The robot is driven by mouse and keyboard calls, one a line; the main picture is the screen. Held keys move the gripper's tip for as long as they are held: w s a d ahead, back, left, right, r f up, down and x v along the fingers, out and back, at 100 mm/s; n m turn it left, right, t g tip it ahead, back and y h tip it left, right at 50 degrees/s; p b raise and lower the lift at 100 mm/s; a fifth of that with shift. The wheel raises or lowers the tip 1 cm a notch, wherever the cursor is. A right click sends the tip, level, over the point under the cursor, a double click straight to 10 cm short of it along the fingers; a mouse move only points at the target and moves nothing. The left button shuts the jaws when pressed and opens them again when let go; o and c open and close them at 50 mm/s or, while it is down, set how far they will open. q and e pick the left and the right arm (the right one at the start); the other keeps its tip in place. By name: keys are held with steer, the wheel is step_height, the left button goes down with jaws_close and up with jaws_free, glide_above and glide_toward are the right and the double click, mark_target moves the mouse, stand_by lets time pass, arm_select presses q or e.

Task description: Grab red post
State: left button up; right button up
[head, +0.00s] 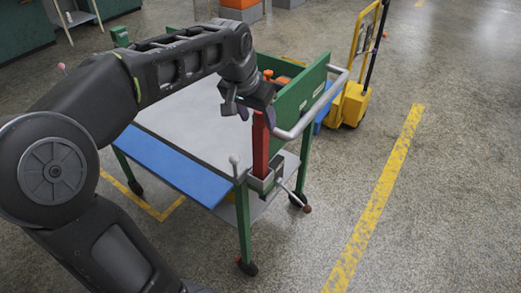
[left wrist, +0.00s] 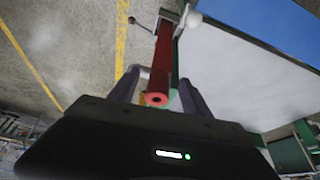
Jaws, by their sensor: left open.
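The red post (head: 261,146) stands upright at the near right corner of a green cart, in a grey clamp-like base (head: 262,182). My left gripper (head: 247,108) is at the top of the post. In the left wrist view the red post (left wrist: 163,65) runs between the two open fingers (left wrist: 157,88), with its round end close to the palm. I cannot tell whether either finger touches it. The gripper body hides the top of the post in the head view. My right gripper is not in view.
The cart has a grey top (head: 190,125), a blue front panel (head: 172,165), and a green end panel (head: 300,95) with a curved grey handle (head: 318,108) close beside the post. A yellow hand truck (head: 354,102) stands behind. The floor at right is clear.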

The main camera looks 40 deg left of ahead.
mark_target(259, 131)
arm_select(q)
steer(key=x, duration=0.5)
steer(key=shift+s+f+p, duration=0.1)
steer(key=shift+f+p, duration=0.05)
steer(key=shift+p, duration=0.15)
steer(key=shift+c, duration=0.3)
jaws_close()
stand_by(0.4)
stand_by(0.8)
